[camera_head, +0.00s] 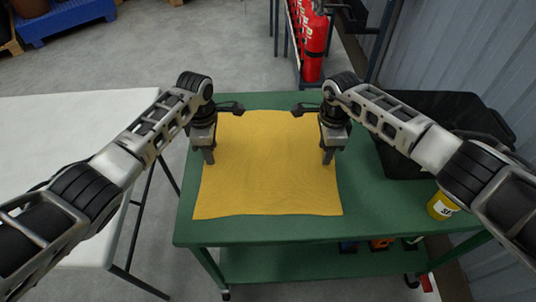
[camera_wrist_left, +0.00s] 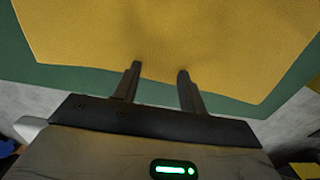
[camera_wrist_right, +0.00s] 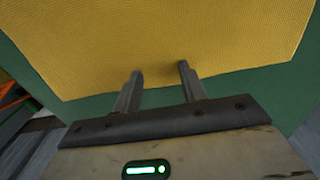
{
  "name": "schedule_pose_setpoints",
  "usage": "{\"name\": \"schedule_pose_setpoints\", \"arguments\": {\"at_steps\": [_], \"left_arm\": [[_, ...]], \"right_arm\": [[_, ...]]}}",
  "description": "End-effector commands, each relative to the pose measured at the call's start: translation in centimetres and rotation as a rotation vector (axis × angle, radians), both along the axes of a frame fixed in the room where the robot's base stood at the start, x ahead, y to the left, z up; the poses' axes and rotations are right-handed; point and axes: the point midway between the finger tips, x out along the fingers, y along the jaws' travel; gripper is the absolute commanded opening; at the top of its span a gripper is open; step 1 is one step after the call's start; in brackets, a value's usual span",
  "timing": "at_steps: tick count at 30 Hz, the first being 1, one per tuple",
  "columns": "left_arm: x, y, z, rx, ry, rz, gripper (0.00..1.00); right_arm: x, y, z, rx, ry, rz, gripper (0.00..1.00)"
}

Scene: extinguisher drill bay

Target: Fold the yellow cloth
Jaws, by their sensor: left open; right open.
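The yellow cloth (camera_head: 265,180) lies spread flat on the green table (camera_head: 380,215). My left gripper (camera_head: 208,158) is over the cloth's left side, pointing down. My right gripper (camera_head: 328,158) is over its right side, also pointing down. In the left wrist view the cloth (camera_wrist_left: 180,30) fills the top, and the open, empty fingers (camera_wrist_left: 158,72) reach its edge. In the right wrist view the cloth (camera_wrist_right: 150,40) shows the same way, with the open, empty fingers (camera_wrist_right: 160,72) at its edge. I cannot tell whether the fingertips touch the cloth. The far corners are partly hidden by my grippers.
A black crate (camera_head: 455,110) stands on the table's right side, with a yellow can (camera_head: 441,206) in front of it. A white table (camera_head: 60,120) is at the left. A red fire extinguisher (camera_head: 312,45) stands behind the green table. The table's front strip is bare.

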Motion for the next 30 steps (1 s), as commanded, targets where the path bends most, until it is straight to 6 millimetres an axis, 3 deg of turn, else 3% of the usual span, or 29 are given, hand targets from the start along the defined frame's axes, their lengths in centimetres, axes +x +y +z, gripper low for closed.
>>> {"name": "schedule_pose_setpoints", "arguments": {"at_steps": [5, 14, 30], "left_arm": [[-0.01, 0.0, -0.66, 0.0, 0.0, 0.0, 0.42], [-0.03, 0.04, -0.41, 0.001, 0.001, 0.001, 0.0], [-0.04, 0.08, 0.18, 0.001, 0.001, 0.001, 0.0]], "right_arm": [[0.0, 0.01, -0.64, 0.0, 0.0, 0.0, 0.42], [-0.02, -0.02, -0.39, -0.001, 0.001, -0.001, 0.0], [-0.05, -0.06, 0.19, -0.001, 0.002, -0.001, 0.0]]}}
